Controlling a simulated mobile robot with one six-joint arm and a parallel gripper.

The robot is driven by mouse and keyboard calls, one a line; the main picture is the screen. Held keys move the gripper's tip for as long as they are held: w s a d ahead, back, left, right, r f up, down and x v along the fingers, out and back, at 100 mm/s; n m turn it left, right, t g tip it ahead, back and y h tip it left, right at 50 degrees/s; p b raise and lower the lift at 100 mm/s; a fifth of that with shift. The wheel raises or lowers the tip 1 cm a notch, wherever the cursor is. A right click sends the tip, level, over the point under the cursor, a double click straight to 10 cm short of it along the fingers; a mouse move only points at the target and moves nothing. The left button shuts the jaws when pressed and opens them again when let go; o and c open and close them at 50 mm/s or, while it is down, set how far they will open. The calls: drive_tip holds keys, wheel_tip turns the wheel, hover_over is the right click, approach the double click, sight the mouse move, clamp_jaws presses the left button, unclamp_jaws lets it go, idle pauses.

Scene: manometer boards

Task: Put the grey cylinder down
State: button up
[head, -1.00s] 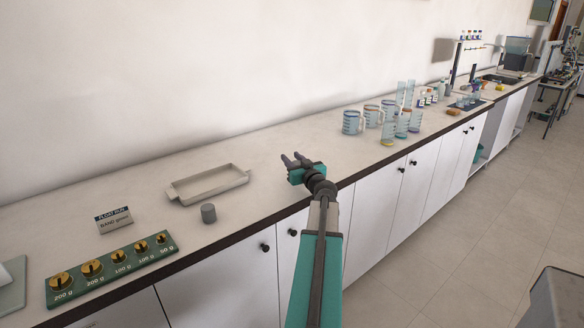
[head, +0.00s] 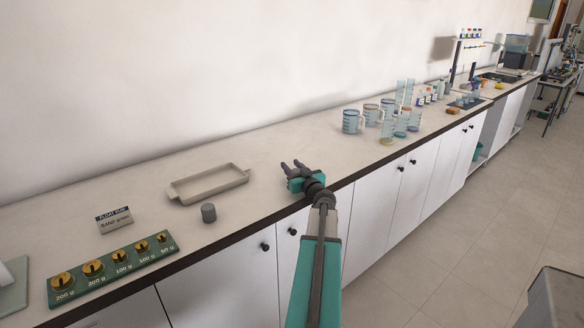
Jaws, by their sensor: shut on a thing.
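A small dark grey cylinder (head: 208,213) stands upright on the pale worktop, just in front of the shallow tray, apart from my gripper. My gripper (head: 291,168) is over the worktop to the right of that cylinder and tray, near the middle of the picture. Its dark fingers point away toward the wall. I cannot tell whether that is another grey cylinder.
An empty beige tray (head: 242,182) lies behind the cylinder. A green rack (head: 115,270) with brass weights and a label card (head: 114,219) are at left. Beakers and measuring cylinders (head: 388,122) stand to the right. The worktop between tray and beakers is clear apart from my gripper.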

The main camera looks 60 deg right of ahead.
drive_tip(key=shift+f+b, duration=0.15)
drive_tip(key=shift+b, duration=0.25)
drive_tip(key=o, duration=1.3)
drive_tip(key=shift+r+p, duration=0.25)
drive_tip(key=shift+p, duration=0.15)
drive_tip(key=b+v, duration=0.2)
drive_tip(key=v, duration=0.8)
drive_tip(key=shift+f+b, duration=0.2)
drive_tip(key=shift+b, duration=0.15)
drive_tip(key=shift+v, duration=1.05)
drive_tip(key=shift+r, duration=0.1)
